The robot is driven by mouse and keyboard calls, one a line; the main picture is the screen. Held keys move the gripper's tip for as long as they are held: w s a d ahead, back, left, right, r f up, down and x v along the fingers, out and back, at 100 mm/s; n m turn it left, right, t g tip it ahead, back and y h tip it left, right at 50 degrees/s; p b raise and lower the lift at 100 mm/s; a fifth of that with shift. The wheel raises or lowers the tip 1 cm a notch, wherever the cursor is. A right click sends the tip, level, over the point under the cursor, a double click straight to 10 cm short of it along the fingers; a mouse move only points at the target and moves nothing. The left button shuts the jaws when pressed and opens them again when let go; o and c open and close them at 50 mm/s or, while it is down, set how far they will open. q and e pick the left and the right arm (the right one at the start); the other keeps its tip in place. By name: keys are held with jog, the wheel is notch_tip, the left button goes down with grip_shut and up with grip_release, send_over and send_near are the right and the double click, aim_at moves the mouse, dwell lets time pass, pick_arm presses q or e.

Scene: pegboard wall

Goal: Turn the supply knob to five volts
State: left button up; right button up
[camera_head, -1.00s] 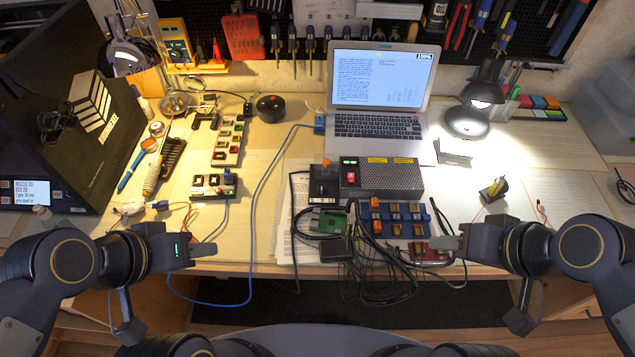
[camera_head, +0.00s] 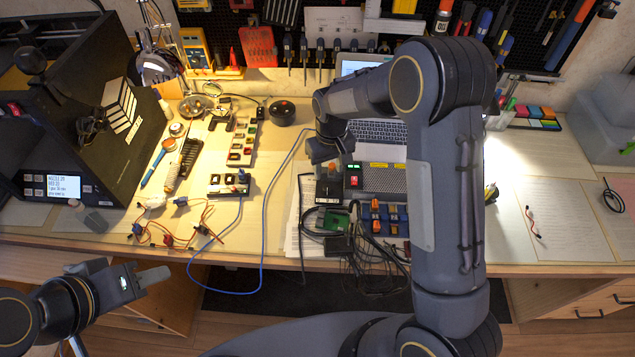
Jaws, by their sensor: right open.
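The power supply (camera_head: 380,178) is a dark box with a green display, a red switch and yellow labels, in the middle of the bench. A small black unit (camera_head: 328,192) with an orange-topped knob (camera_head: 332,170) stands at its left side. My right gripper (camera_head: 326,158) is open and points down just above this knob, partly covering it. Whether its fingers touch the knob cannot be told. My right arm hides the supply's right part. My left gripper (camera_head: 153,277) is low at the left, in front of the bench edge and away from the supply; its finger gap is not clear.
A blue cable (camera_head: 262,220) loops left of the black unit. Black cables and a green board (camera_head: 338,222) lie in front.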

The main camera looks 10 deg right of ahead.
aim_at(327, 188)
notch_tip(327, 188, down, 8)
jog(key=shift+r+p, duration=0.1)
jog(key=shift+p, duration=0.5)
jog(key=shift+c, duration=0.5)
grip_shut()
